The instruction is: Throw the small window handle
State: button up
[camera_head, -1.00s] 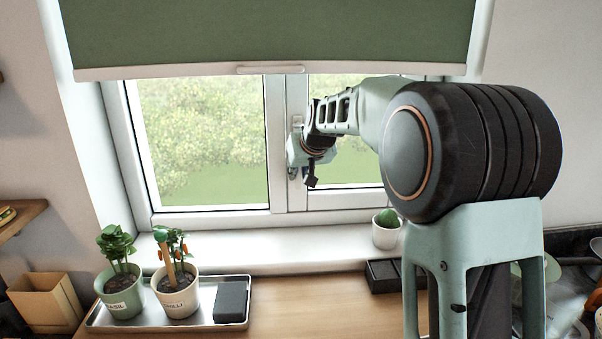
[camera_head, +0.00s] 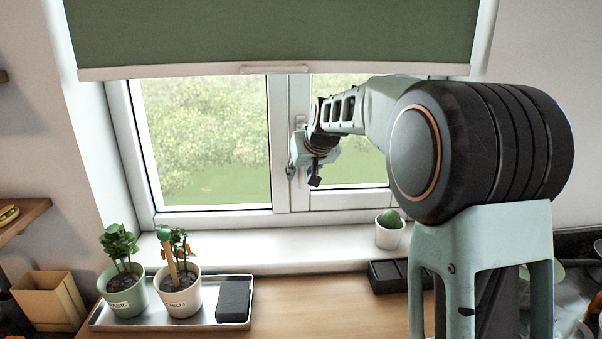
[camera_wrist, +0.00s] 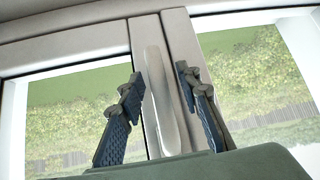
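The small window handle is a pale, upright lever on the middle frame of the window. It shows large in the wrist view (camera_wrist: 160,95), and its top end shows just above my wrist in the head view (camera_head: 299,122). My gripper (camera_wrist: 158,84) is open, with one dark finger on each side of the handle. Both fingers look apart from it, the right one closer. In the head view my gripper (camera_head: 292,172) is small at the window's middle post, and my wrist hides most of the handle.
A green blind (camera_head: 270,35) hangs above the window. A small cactus pot (camera_head: 389,236) stands on the sill. Below, a metal tray (camera_head: 125,322) holds two potted plants and a dark block. A black box (camera_head: 388,276) sits at right on the wooden counter.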

jog(key=v, duration=1.1)
jog(key=shift+s+r, duration=0.2)
jog(key=shift+s, duration=0.05)
